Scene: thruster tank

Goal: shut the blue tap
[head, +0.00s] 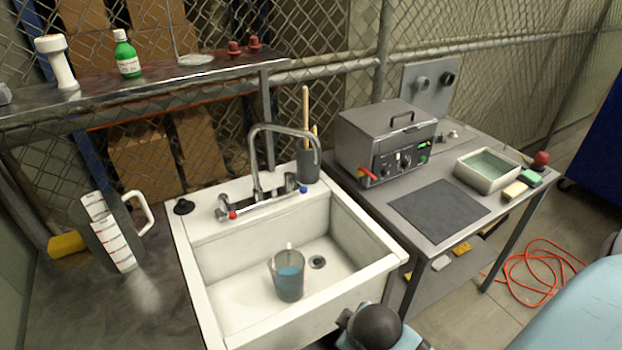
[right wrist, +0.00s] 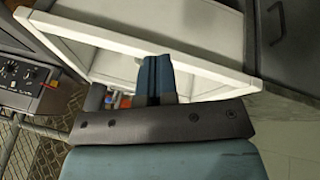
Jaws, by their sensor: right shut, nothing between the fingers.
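The blue tap (head: 303,190) is the small blue-tipped handle on the right of the sink's mixer (head: 265,203). A red tap (head: 232,215) is on its left. The curved metal spout (head: 284,128) rises between them, and I see no clear stream from it. A clear jug (head: 289,275) with blue liquid stands in the white sink (head: 217,262). My right gripper (right wrist: 157,62) is shut and empty, close to the sink's white rim in the right wrist view. Small red and blue bits show beside it, too small to identify. My left gripper is out of view.
A grey heated box (head: 385,145) with a red lever stands on the metal table right of the sink, beside a dark mat (head: 438,210) and a tray (head: 487,170). A large measuring jug (head: 112,232) stands left. A shelf (head: 190,77) runs behind.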

